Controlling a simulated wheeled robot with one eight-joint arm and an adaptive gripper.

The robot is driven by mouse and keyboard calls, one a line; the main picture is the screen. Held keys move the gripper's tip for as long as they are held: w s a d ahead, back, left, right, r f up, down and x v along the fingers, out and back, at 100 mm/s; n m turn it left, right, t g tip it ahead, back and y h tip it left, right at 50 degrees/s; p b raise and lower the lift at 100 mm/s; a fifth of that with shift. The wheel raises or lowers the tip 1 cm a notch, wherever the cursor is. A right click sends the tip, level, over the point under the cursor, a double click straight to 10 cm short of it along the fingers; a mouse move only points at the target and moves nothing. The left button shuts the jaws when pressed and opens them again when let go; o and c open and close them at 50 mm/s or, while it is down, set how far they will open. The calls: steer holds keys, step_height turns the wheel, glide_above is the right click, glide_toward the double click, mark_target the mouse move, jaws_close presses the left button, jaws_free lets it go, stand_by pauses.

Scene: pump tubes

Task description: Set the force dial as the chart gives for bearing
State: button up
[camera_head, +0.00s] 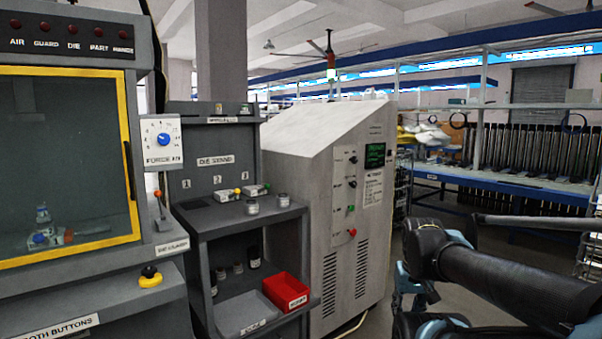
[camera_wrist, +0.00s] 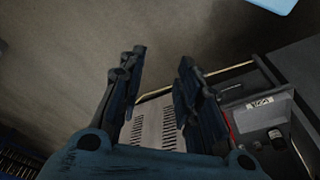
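The force dial (camera_head: 163,139) is a white square plate with a blue knob and a label below that appears to read FORCE kN. It is on the right side of the press, beside the yellow window frame (camera_head: 128,150). The numbers and pointer are too small to read. No chart for bearing can be made out. A small white printed sheet (camera_head: 373,188) is on the grey cabinet, its text unreadable. My gripper (camera_wrist: 158,62) is open and empty in the wrist view, its fingers apart. The dial is not in the wrist view. In the head view my arm is at the lower right, away from the dial.
A die stand (camera_head: 216,160) with shelves, small cylinders and a red bin (camera_head: 286,291) stands right of the press. A lever with a red knob (camera_head: 157,193) hangs below the dial. A yellow-based black button (camera_head: 150,277) is lower. The grey cabinet (camera_head: 290,140) stands between stand and arm.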

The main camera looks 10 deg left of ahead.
steer(key=shift+o, duration=0.7)
steer(key=w+a+r+n+t+y, duration=0.45)
steer(key=w+a+r, duration=0.35)
steer(key=w+a, duration=0.45)
steer(key=w+a+r+n+t+y, duration=0.1)
steer(key=w+a+r+n+y, duration=0.15)
steer(key=a+r, duration=0.55)
steer(key=w+a+r+n+t+y, duration=0.1)
steer(key=a+r+n+y, duration=0.25)
steer(key=a, duration=0.85)
steer(key=s+a+r+n+t+y, duration=0.1)
steer(key=s+a+r+y, duration=0.15)
steer(key=a+r, duration=0.45)
steer(key=s+a+r+n+t+y, duration=0.1)
steer(key=s+a+r+t+y, duration=0.15)
steer(key=a+r, duration=0.55)
steer(key=s+a+r+m+t+y, duration=0.1)
steer(key=s+a+m+y, duration=0.1)
steer(key=s+a, duration=0.5)
steer(key=m+t+h, duration=0.2)
steer(key=t, duration=0.1)
glide_toward(165, 141)
steer(key=x, duration=0.9)
steer(key=shift+w+r, duration=0.1)
steer(key=shift+w, duration=0.05)
steer(key=shift+c, duration=0.3)
